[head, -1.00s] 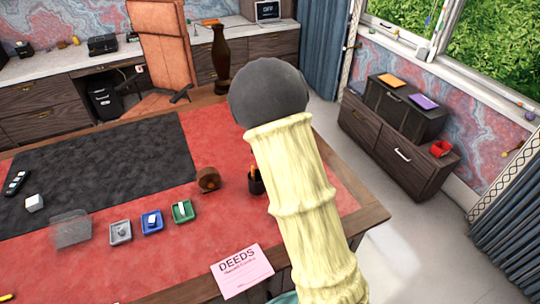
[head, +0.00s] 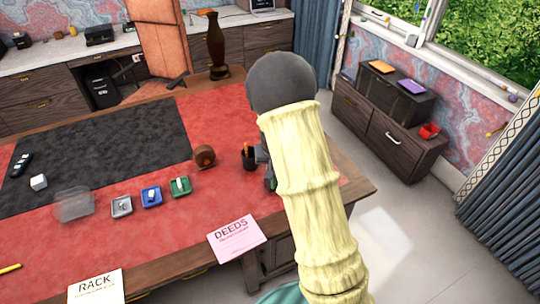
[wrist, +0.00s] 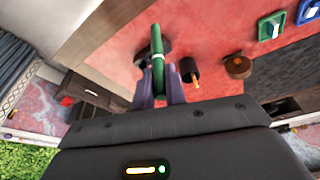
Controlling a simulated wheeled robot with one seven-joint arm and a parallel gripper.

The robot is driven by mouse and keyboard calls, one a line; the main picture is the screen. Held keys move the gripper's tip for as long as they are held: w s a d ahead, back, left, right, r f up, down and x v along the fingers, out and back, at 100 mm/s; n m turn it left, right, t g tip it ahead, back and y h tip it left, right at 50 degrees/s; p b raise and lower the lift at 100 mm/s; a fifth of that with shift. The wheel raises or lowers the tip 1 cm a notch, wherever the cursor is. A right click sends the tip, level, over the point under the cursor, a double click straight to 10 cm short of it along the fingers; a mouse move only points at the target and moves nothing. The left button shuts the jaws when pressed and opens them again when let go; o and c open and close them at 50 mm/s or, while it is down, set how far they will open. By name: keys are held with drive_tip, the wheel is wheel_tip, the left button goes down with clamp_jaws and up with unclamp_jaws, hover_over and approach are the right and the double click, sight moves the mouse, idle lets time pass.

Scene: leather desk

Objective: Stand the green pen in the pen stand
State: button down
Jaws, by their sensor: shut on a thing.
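The green pen (wrist: 157,50) with a white band is between the fingers of my gripper (wrist: 160,92) in the wrist view, which is shut on it. A bit of green (head: 271,183) shows below the gripper in the head view, beside my arm. The pen stand (head: 249,161) is a dark cup holding an orange pencil, just left of my gripper in the head view. In the wrist view the pen stand (wrist: 188,68) is right of the pen, apart from it. A dark patch lies behind the pen; I cannot tell what it is.
A round brown wooden object (head: 204,157) is left of the pen stand. Green (head: 180,187), blue (head: 151,197) and grey (head: 121,207) trays stand farther left. A pink DEEDS card (head: 236,239) lies at the front edge. The red desk top between is clear.

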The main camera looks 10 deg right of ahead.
drive_tip(key=s+f+n+b, duration=0.1)
drive_tip(key=s+f+b, duration=0.3)
drive_tip(key=f, duration=0.8)
drive_tip(key=s+a+f+b, duration=0.1)
drive_tip(key=s+f+b, duration=0.4)
drive_tip(key=f, duration=0.8)
drive_tip(key=shift+s+a+n+y+b, duration=0.25)
drive_tip(key=shift+n+y+b, duration=0.15)
drive_tip(key=shift+b, duration=0.1)
drive_tip(key=shift+s, duration=0.1)
